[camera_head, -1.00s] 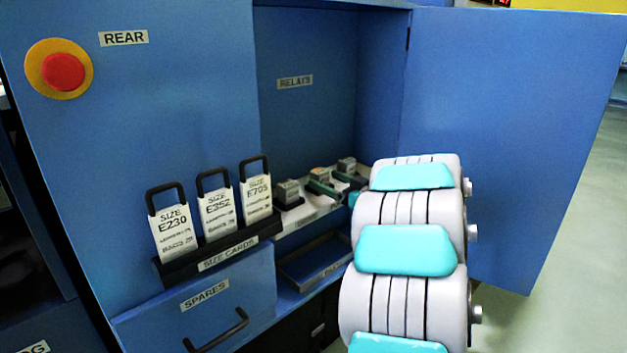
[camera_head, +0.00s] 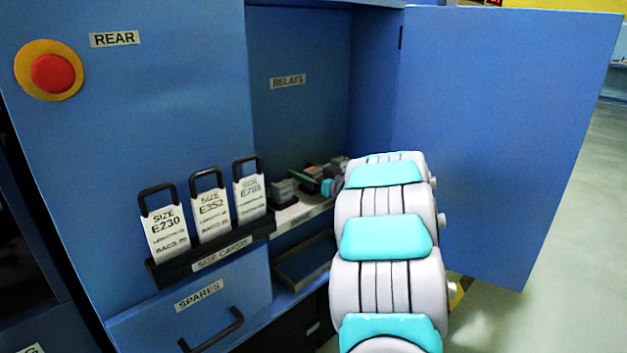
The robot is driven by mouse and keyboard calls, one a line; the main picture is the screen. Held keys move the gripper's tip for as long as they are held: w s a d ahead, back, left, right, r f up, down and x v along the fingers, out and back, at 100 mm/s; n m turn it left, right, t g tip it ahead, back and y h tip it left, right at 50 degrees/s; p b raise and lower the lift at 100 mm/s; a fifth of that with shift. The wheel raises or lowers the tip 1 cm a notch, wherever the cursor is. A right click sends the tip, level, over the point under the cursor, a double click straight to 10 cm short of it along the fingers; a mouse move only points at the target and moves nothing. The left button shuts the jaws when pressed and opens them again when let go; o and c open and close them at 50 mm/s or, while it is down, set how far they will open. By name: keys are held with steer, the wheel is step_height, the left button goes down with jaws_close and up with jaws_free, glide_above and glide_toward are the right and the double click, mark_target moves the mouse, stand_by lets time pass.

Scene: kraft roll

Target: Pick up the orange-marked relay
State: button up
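Several small grey relays sit on a shelf in the open cabinet, under the RELAYS label. One grey relay (camera_head: 284,192) stands at the near left of the shelf. A small relay with an orange patch (camera_head: 313,170) is farther back, partly hidden behind my gripper; its marking is too small to read. My gripper (camera_head: 304,177) is at the end of my white and turquoise arm, among the relays. A dark green finger shows close to the orange patch. I cannot tell whether the fingers touch the relay or how wide they are apart.
The open blue door (camera_head: 500,140) stands right of my arm. A black rack of size cards (camera_head: 210,245) sticks out left of the shelf, above the SPARES drawer (camera_head: 205,310). An empty-looking tray (camera_head: 303,258) lies below the relay shelf. A red button (camera_head: 53,73) is at upper left.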

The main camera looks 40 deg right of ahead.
jaws_close()
stand_by(0.4)
steer(key=shift+r, duration=0.1)
